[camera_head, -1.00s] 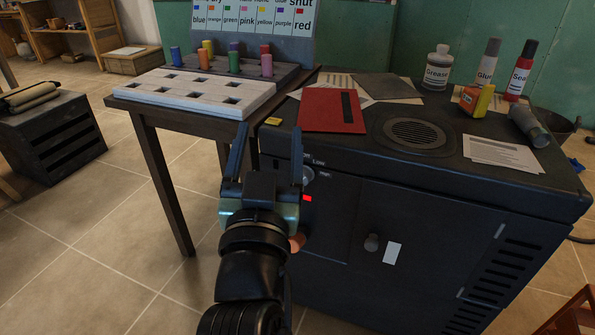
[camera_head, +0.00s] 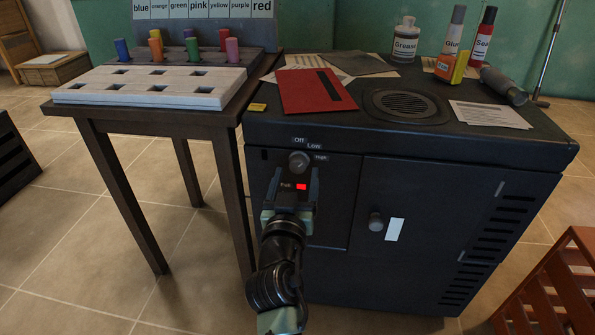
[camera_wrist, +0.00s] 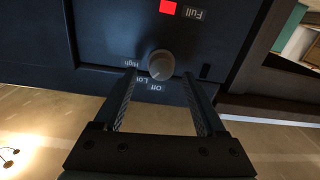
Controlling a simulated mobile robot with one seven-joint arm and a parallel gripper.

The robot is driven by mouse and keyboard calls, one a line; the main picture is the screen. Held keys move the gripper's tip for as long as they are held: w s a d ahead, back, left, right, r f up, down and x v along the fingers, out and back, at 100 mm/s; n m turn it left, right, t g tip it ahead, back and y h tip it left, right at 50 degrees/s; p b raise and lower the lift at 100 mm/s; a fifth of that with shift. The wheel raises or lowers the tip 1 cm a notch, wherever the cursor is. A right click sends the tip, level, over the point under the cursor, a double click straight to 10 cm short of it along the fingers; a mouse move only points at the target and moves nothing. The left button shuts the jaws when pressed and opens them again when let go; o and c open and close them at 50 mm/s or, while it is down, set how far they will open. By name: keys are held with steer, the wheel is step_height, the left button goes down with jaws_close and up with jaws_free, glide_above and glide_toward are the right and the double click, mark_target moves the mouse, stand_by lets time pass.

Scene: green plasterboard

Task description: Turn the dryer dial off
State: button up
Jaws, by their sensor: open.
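The dryer (camera_head: 450,200) is a dark cabinet. Its dial (camera_head: 299,162) is a round grey knob on the upper left of the front panel, with Off, Low and High labels around its top. A lit red light marked Full (camera_head: 301,187) is below it. My gripper (camera_head: 293,176) is open in front of the panel, just below the dial in the head view. In the wrist view, which is upside down, the dial (camera_wrist: 161,64) lies between and just beyond the tips of the open fingers (camera_wrist: 160,82). I cannot tell whether they touch it. The dial's exact setting is unclear.
A second knob (camera_head: 376,221) and a white label (camera_head: 394,229) are on the dryer door. A table (camera_head: 170,117) with a white holed board stands at left. A wooden rack (camera_head: 560,290) is at lower right.

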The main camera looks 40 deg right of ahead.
mark_target(297, 167)
steer(key=shift+b+x, duration=0.3)
steer(key=shift+x, duration=1.25)
jaws_close()
